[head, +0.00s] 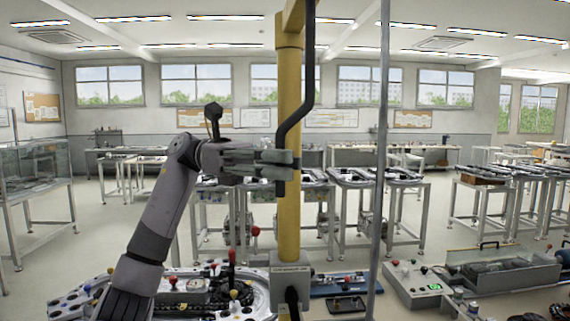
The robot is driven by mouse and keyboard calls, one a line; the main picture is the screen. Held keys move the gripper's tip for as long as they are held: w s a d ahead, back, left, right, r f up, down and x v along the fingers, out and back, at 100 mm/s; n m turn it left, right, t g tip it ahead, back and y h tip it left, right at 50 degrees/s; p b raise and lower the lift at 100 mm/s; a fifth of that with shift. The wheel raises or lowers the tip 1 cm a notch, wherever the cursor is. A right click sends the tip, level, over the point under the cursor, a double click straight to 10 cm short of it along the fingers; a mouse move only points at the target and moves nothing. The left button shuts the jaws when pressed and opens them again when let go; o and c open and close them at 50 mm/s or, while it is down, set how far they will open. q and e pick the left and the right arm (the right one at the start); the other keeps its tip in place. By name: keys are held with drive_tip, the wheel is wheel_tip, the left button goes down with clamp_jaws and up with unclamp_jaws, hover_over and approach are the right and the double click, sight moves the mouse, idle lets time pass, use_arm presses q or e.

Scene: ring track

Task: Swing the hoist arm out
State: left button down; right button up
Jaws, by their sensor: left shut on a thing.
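The hoist's yellow post (289,225) stands upright near the middle of the head view and runs up to a yellow arm (292,16) cut off by the top edge. A black bent bar (311,70) hangs beside the post and bends in front of it. My left gripper (282,163) reaches in from the left and is shut on the lower end of this black bar, in front of the post. The fingers hide part of the bar and post. My right gripper is out of view.
A thin grey pole (382,150) stands just right of the post. Several workbenches stand behind, with open floor between.

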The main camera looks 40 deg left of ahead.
use_arm(q)
drive_tip(key=shift+s+a+r, duration=0.1)
drive_tip(key=shift+a, duration=0.05)
idle(0.4)
drive_tip(key=c, duration=1.6)
unclamp_jaws()
drive_tip(key=s+a, duration=0.2)
drive_tip(key=a, duration=0.9)
drive_tip(key=shift+a, duration=0.4)
drive_tip(key=shift+s, duration=0.1)
